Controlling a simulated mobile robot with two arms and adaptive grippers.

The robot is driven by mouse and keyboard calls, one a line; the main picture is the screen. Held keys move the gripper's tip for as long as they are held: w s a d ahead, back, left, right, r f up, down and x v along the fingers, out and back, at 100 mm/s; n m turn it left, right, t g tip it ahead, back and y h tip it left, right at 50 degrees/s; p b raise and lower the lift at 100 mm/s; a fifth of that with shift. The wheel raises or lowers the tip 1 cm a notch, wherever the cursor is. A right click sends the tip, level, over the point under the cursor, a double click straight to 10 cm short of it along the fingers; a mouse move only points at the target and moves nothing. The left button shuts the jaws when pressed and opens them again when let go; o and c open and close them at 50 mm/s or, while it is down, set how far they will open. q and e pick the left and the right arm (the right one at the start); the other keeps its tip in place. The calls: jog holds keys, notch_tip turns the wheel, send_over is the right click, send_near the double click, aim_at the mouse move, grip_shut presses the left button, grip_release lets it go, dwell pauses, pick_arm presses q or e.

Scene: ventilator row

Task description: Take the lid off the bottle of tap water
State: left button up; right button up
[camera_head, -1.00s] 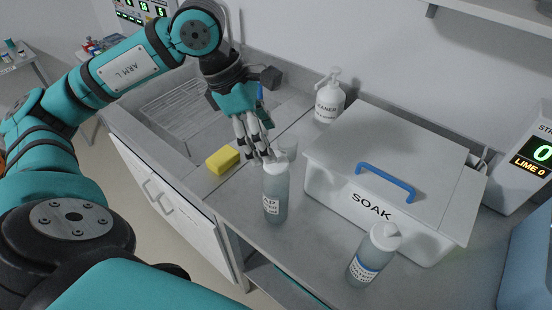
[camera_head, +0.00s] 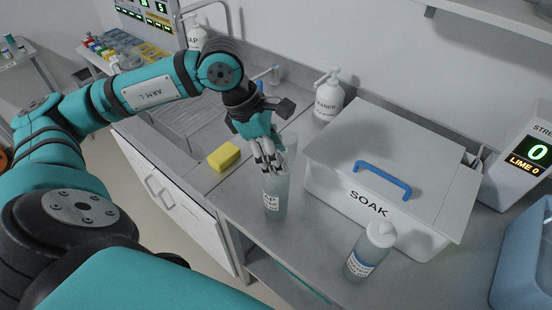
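A translucent grey-blue bottle (camera_head: 276,198) stands upright on the counter, left of the SOAK box. Its white label is partly readable, ending in "P" and "ER", which fits tap water. My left gripper (camera_head: 268,162) points down at the top of this bottle, its fingers close together at the rim. The fingers hide much of the bottle's top, so I cannot tell whether they grip a lid. A second bottle (camera_head: 369,252) with a white cap and a blue-striped label stands to the right, nearer the front edge. My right gripper is not in view.
The large white SOAK box (camera_head: 340,205) with a blue handle fills the counter behind and right. A CLEANER pump bottle (camera_head: 328,97) stands behind. A yellow sponge (camera_head: 224,156) lies left, near the sink's drainer (camera_head: 180,122). Counter between the two bottles is clear.

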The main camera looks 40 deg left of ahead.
pick_arm(q)
jog(key=shift+c, duration=0.4)
jog(key=shift+r+b, duration=0.4)
jog(key=shift+r, duration=0.45)
jog(key=shift+s+r+b, duration=0.35)
jog(key=shift+r+b, duration=0.25)
jog(key=shift+r, duration=0.2)
jog(key=s+d+r+b, duration=0.1)
jog(key=s+b, duration=0.9)
jog(key=s, duration=0.5)
jog(key=shift+s+r+b, duration=0.15)
jog(key=shift+r+b, duration=0.15)
jog(key=shift+r, duration=0.1)
